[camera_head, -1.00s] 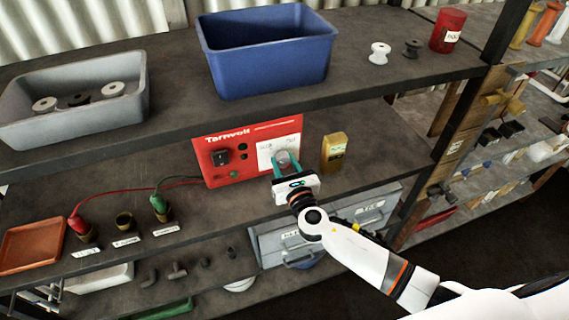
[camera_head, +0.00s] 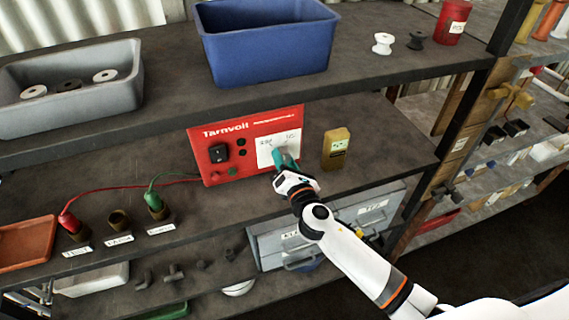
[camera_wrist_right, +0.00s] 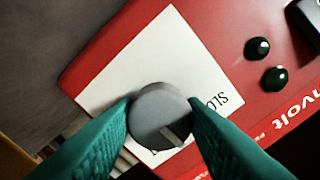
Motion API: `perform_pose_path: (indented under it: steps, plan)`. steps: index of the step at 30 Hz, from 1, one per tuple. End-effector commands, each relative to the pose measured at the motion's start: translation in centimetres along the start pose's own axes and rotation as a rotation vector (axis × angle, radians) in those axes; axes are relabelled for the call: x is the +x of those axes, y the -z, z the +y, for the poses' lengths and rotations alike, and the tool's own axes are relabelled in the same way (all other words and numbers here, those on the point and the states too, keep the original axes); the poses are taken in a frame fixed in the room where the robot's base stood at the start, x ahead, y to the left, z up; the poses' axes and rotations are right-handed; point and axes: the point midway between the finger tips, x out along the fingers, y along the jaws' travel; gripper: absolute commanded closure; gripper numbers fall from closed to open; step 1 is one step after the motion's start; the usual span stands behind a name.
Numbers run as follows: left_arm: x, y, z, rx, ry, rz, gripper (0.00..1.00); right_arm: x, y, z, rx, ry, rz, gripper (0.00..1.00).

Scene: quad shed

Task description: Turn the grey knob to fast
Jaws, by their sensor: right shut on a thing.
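The grey knob (camera_wrist_right: 158,112) sits on a white label plate (camera_wrist_right: 150,70) on the red Tarnvolt box (camera_head: 215,133). In the right wrist view both teal fingers of my right gripper (camera_wrist_right: 160,118) press on the knob's sides, and the view is rolled against the box. A light pointer mark on the knob points to the lower right of that view. Part of the label text shows beside the knob, the rest is hidden. In the head view my right gripper (camera_head: 286,164) covers the knob. My left gripper is not in view.
A yellow meter (camera_head: 336,149) stands right of the box. Red and green leads run left to clips on posts (camera_head: 118,221). A shelf above holds a blue bin (camera_head: 265,45) and a grey bin (camera_head: 70,115). A black rocker switch (camera_head: 219,153) is on the box.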

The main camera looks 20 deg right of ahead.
Motion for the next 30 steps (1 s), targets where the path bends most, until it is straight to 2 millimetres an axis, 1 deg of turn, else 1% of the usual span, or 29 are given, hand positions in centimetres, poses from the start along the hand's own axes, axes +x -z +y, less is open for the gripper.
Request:
perform_pose_path:
  steps: [1,6,18,24,30]
  plan:
    - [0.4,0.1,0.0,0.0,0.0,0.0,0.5,0.0,-0.1,0.1,0.047,-0.001,0.001,0.85]
    - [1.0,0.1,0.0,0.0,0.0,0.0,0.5,0.0,-0.1,0.1,0.209,0.0,0.001,0.85]
    - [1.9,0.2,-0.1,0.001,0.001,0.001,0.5,0.0,-0.1,0.1,0.573,-0.002,0.001,0.85]
    - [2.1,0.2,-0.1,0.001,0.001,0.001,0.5,0.0,-0.1,0.0,0.713,-0.001,0.001,0.85]
    - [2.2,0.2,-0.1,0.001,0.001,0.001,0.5,0.0,0.0,0.1,0.806,-0.001,0.001,0.85]
